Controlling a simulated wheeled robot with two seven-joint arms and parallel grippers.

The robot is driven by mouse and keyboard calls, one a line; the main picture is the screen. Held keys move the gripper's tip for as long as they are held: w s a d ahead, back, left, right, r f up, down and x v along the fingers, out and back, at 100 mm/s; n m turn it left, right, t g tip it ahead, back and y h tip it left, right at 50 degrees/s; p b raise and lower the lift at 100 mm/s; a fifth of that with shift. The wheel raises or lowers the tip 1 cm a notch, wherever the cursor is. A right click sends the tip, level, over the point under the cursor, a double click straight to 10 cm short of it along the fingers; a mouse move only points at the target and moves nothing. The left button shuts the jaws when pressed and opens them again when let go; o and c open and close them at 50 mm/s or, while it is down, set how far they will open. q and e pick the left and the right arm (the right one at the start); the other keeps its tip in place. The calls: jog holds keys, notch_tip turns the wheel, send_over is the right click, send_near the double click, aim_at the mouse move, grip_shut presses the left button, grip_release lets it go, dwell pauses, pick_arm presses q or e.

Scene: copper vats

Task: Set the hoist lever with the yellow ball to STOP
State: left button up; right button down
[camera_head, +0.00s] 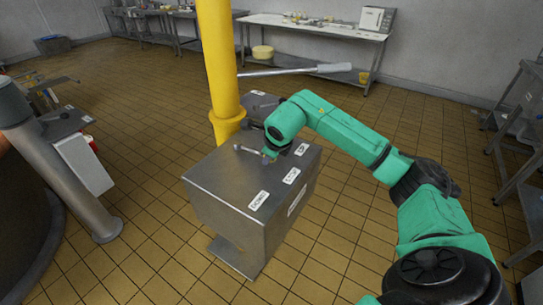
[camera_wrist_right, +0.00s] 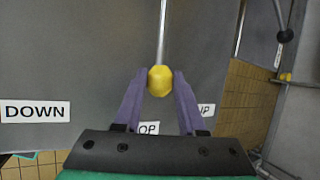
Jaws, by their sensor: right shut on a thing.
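The hoist lever is a thin metal rod (camera_wrist_right: 162,35) ending in a yellow ball (camera_wrist_right: 159,82). It also shows as a short rod (camera_head: 248,150) on the grey control box (camera_head: 225,178) in the head view. My right gripper (camera_wrist_right: 160,84) is shut on the ball, one purple finger on each side. The labels are DOWN (camera_head: 258,200), STOP (camera_head: 291,176) and UP (camera_head: 302,149). In the wrist view the rod's line runs toward the right end of the partly hidden STOP label (camera_wrist_right: 148,128), left of UP (camera_wrist_right: 207,110). My left gripper is out of view.
A yellow post (camera_head: 220,65) stands behind the box. A large vat (camera_head: 20,220) stands at the left. Tiled floor (camera_head: 345,240) is open to the right of the box.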

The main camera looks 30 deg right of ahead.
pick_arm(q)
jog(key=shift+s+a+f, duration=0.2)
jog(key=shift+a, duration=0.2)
pick_arm(e)
jog(key=shift+s+a+m, duration=0.2)
jog(key=shift+a+m, duration=0.1)
jog(key=shift+a, duration=0.15)
jog(key=c, duration=0.5)
grip_release()
jog(key=shift+d, duration=0.1)
pick_arm(q)
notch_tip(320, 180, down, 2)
jog(key=b, duration=0.2)
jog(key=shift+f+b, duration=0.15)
jog(key=shift+b, duration=0.15)
pick_arm(e)
jog(key=v, duration=1.4)
jog(key=shift+a+r, duration=0.25)
jog(key=shift+a, duration=0.05)
